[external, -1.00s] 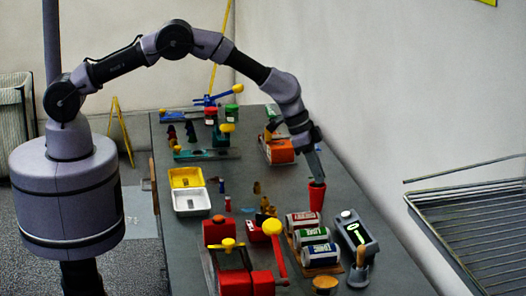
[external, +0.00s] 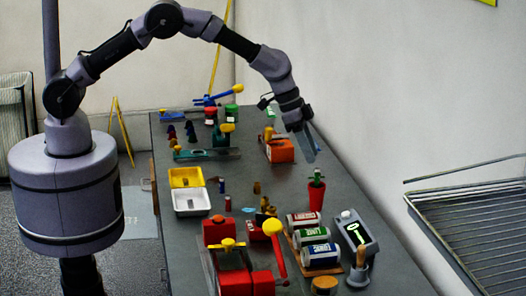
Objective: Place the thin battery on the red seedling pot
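The red seedling pot (external: 316,196) stands upright on the table right of centre, with a small green seedling (external: 317,176) showing above its rim. My gripper (external: 313,158) hangs above and slightly left of the pot, clear of it, and nothing is visible in its fingers. From this angle I cannot tell how far the fingers are apart. Two small battery-like cylinders, a blue one (external: 221,187) and a red one (external: 228,204), stand right of the trays. I cannot tell which thing is the thin battery, or whether one rests on the pot.
A rack of labelled cans (external: 319,254) and a grey meter (external: 356,238) stand in front of the pot. Red clamp devices (external: 260,280) fill the near table. An orange device (external: 278,150) is left of my gripper. Yellow (external: 186,177) and white (external: 191,203) trays lie left.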

